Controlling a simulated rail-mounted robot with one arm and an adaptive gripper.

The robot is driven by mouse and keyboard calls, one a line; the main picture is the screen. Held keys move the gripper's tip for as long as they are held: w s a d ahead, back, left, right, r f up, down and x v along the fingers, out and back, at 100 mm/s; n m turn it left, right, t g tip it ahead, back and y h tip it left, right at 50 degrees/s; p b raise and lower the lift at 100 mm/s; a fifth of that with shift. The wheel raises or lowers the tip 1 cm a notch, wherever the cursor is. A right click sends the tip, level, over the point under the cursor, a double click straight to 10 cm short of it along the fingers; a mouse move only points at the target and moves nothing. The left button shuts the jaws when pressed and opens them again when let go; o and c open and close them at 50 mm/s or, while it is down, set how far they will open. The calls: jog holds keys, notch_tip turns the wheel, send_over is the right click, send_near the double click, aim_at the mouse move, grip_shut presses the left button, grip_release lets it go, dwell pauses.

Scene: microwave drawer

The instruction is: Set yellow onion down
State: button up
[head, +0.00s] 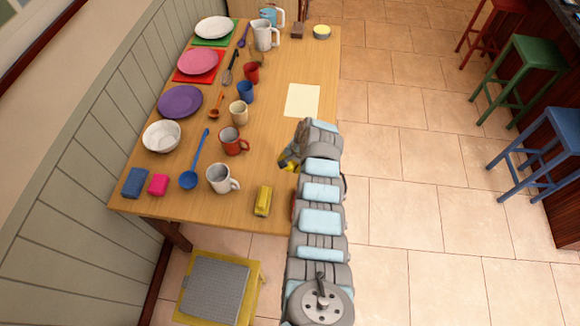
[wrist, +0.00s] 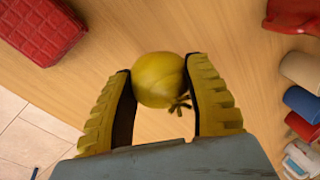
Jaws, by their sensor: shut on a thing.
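The yellow onion (wrist: 158,79) is round, with a small dark root tuft at its lower right. My gripper (wrist: 160,85) is shut on it, one yellow ribbed finger on each side, in the wrist view. The wooden tabletop (wrist: 115,25) lies behind the onion; I cannot tell whether the onion touches it. In the head view my gripper (head: 288,164) is over the right part of the table (head: 265,150), below the cream sheet, and my arm hides most of it. The onion cannot be told apart from the yellow fingers there.
A cream sheet (head: 302,100) lies flat near the right edge. Mugs and cups, including a red mug (head: 233,141) and a white mug (head: 221,178), stand to the left. A yellow block (head: 263,200) is near the front edge. A red textured object (wrist: 40,28) shows in the wrist view.

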aim_at(290, 165)
jog(key=shift+w+f+b, duration=0.4)
jog(key=shift+f+b, duration=0.15)
jog(key=shift+b, duration=0.15)
jog(key=shift+w+f+b, duration=0.2)
jog(key=shift+w+b, duration=0.1)
jog(key=shift+b, duration=0.05)
jog(key=shift+f, duration=0.1)
jog(key=f+b, duration=0.1)
jog(key=b, duration=0.1)
jog(key=f+b, duration=0.1)
jog(key=shift+w+f, duration=0.25)
jog(key=shift+f, duration=0.1)
jog(key=shift+s+f+b, duration=0.1)
jog(key=shift+f+b, duration=0.2)
jog(key=shift+f, duration=0.15)
jog(key=o, duration=1.1)
jog(key=shift+o, duration=0.2)
